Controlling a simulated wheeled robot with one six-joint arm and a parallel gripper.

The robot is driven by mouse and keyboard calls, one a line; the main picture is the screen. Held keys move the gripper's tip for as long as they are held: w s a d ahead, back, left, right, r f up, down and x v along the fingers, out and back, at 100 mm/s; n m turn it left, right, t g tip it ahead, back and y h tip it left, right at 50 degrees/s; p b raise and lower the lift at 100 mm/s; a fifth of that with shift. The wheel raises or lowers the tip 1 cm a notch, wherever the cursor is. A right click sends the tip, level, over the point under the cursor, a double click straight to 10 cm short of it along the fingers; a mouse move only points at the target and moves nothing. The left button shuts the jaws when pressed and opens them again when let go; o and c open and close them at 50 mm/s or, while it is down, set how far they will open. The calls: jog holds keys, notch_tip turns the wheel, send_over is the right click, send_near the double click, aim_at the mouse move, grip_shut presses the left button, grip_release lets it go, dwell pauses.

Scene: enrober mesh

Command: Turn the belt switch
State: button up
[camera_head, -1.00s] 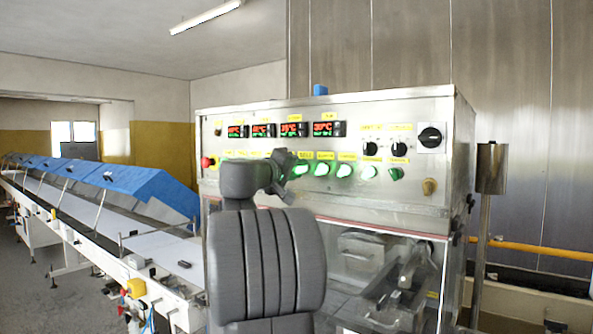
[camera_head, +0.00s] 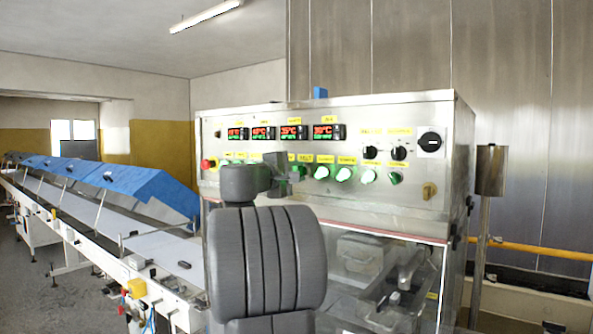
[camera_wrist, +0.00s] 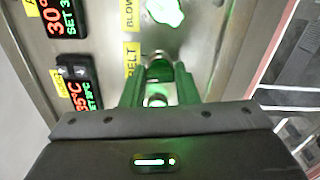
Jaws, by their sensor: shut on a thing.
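The control panel's belt switch (camera_wrist: 160,72) is in the wrist view, beside the yellow BELT label (camera_wrist: 132,76). My gripper (camera_wrist: 160,80) has its two fingers, lit green, on either side of this switch and is shut on it. In the head view, my gripper (camera_head: 288,172) is up against the row of green-lit switches, just below the BELT label (camera_head: 305,158). It mostly hides the belt switch there, so the exact angle of the knob cannot be told.
Another lit switch, by the BLOW label, is close by in the wrist view (camera_wrist: 165,12). More green switches (camera_head: 344,174) continue right of my gripper. Red-digit displays (camera_head: 293,132) sit above, black knobs (camera_head: 398,153) to the right. A long conveyor (camera_head: 95,225) runs at left.

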jog(key=shift+n+p, duration=0.8)
jog(key=shift+n, duration=1.4)
jog(key=o, duration=1)
jog(key=b+v, duration=0.4)
jog(key=v, duration=0.9)
jog(key=shift+s+a, duration=0.25)
jog(key=shift+s, duration=0.1)
jog(key=shift+w, duration=0.15)
